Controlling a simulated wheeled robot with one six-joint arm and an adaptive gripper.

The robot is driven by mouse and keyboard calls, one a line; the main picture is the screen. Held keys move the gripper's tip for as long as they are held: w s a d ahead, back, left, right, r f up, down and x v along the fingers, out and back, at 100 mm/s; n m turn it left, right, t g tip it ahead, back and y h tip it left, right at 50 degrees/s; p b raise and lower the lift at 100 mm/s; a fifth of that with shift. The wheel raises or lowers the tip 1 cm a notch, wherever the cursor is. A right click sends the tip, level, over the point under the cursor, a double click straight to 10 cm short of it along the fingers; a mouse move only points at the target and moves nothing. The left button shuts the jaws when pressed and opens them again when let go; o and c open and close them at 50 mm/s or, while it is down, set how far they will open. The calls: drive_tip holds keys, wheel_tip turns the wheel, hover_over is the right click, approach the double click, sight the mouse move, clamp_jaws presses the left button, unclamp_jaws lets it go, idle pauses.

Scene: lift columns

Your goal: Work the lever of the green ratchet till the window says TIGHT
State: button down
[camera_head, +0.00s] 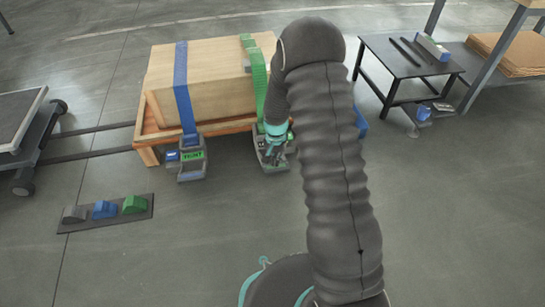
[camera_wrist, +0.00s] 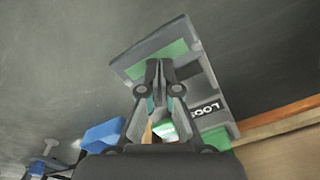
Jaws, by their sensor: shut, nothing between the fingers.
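The green ratchet (camera_head: 264,162) sits at the front of the wooden crate, at the lower end of the green strap (camera_head: 259,82). My gripper (camera_head: 276,141) is down over it and partly hides it. In the wrist view, my shut, empty fingertips (camera_wrist: 160,66) are over the ratchet's grey body (camera_wrist: 219,92), in front of a green patch (camera_wrist: 172,52). I cannot tell whether they touch the lever, or which part is the lever. The ratchet's window (camera_wrist: 207,109) shows letters that read LOOS, with the end cut off.
A blue ratchet (camera_head: 192,170) reading TIGHT stands close on the left, below a blue strap (camera_head: 184,90). The wooden crate (camera_head: 215,75) rises behind. A board with grey, blue and green blocks (camera_head: 134,204) lies front left. A black table (camera_head: 408,63) stands right.

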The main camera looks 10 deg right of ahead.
drive_tip(key=shift+f, duration=1.05)
drive_tip(key=shift+r+p, duration=1.8)
drive_tip(key=shift+r, duration=1.3)
drive_tip(key=shift+f, duration=0.15)
drive_tip(key=shift+f+b, duration=1.75)
drive_tip(key=shift+f, duration=1.2)
drive_tip(key=shift+r+p, duration=1.8)
drive_tip(key=shift+r, duration=1.3)
drive_tip(key=shift+f, duration=0.15)
